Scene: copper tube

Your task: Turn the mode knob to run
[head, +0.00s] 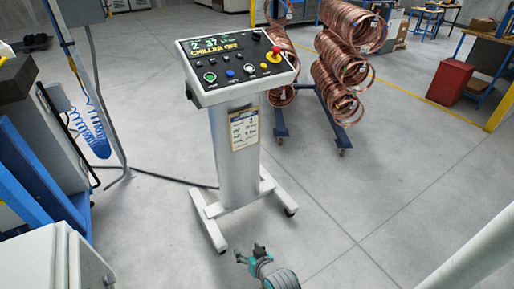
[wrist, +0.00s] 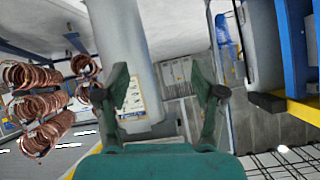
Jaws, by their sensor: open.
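A control console (head: 238,64) with a sloped black panel stands on a grey pedestal (head: 235,140). Its display (head: 217,45) reads CHILLER OFF. The panel carries a green button (head: 210,77), a blue button (head: 230,73), a pale round control (head: 249,69), a yellow and red control (head: 273,56) and several black knobs. Which is the mode knob is too small to tell. My gripper (head: 250,255) is low in front of the pedestal's foot, well below the panel. In the wrist view my gripper (wrist: 167,95) is open and empty, with the pedestal (wrist: 122,50) behind it.
Racks of copper coils (head: 340,65) stand behind the console on the right. A blue coiled hose (head: 90,130) and blue-framed machine are at the left. A black cable runs behind the pedestal. The floor (head: 380,200) at right is clear.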

